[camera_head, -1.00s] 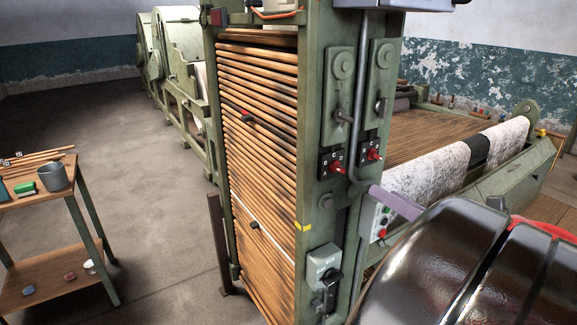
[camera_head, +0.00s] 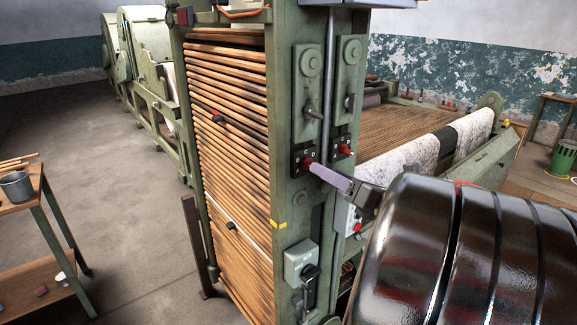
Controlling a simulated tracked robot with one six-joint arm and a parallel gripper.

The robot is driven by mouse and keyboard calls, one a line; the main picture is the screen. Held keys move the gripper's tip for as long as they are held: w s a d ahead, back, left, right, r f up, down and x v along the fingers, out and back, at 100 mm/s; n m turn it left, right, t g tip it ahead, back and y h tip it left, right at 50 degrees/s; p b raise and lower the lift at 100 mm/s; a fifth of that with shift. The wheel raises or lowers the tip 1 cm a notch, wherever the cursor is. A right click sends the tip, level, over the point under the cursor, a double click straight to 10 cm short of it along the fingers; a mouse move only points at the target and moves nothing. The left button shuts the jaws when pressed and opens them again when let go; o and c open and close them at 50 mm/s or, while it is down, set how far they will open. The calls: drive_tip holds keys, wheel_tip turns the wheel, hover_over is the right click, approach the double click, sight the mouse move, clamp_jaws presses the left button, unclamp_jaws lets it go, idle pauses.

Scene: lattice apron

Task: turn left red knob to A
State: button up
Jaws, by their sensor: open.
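The left red knob (camera_head: 308,162) sits on a small black plate (camera_head: 297,153) on the green machine post. The letters on this plate are too small to read, and the knob's pointing direction cannot be told. My gripper (camera_head: 315,167) reaches in from the right, with a pale purple finger ending right at the left red knob. The jaws are open. The finger partly covers the knob's right side, and I cannot tell whether it touches. A second red knob (camera_head: 345,149) sits on its own black plate to the right.
A grey pipe (camera_head: 328,85) runs down the post between the two plates. Green lever panels (camera_head: 308,78) are above the knobs. A grey switch box (camera_head: 300,262) is below. My shiny dark arm fills the lower right. A wooden-topped cart (camera_head: 22,204) stands at left.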

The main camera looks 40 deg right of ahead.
drive_tip(key=w, duration=0.4)
drive_tip(key=shift+c, duration=0.4)
drive_tip(key=c, duration=1)
drive_tip(key=shift+n, duration=0.4)
drive_tip(key=n, duration=1.1)
drive_tip(key=shift+a, duration=0.3)
